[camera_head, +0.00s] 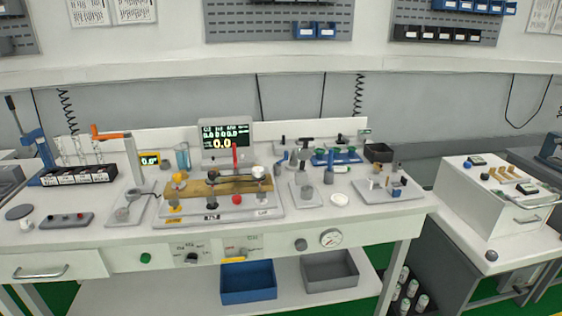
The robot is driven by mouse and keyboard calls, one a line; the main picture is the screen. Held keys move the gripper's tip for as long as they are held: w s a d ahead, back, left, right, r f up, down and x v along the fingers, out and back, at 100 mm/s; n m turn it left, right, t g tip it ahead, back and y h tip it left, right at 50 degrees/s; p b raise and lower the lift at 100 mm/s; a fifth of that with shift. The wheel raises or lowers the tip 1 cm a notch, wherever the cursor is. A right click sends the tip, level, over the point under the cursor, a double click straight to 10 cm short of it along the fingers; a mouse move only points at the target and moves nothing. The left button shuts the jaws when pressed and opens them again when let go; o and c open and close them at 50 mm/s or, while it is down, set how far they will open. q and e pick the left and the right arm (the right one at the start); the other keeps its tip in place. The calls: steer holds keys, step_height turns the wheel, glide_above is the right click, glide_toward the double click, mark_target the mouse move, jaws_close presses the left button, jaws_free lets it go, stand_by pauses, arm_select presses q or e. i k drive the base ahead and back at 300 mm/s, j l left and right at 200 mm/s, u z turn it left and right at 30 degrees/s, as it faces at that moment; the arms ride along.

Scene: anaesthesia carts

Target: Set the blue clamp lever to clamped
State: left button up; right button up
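Several small blue parts on the white workbench (320,220) could be the blue clamp lever, and I cannot tell for sure which one is. A small upright blue-grey part (283,158) stands behind the brass-coloured bar (215,187). A small blue block (396,190) sits on a grey plate at the right. A tall blue stand with a dark-tipped lever (32,142) is at the far left. Lever positions are too small to read. Neither of my grippers is in view.
A display reading 0.0 (225,137) stands at the back. A red upright handle (235,158) rises by the bar, and an orange-armed post (110,133) stands left. Blue (248,296) and grey (330,284) bins sit below. A white cart (480,215) stands right.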

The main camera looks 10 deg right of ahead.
mark_target(277, 166)
steer(key=i+z, duration=0.55)
steer(key=z, duration=0.2)
steer(key=i+j+z, duration=0.15)
steer(key=i+z, duration=0.25)
steer(key=k, duration=0.1)
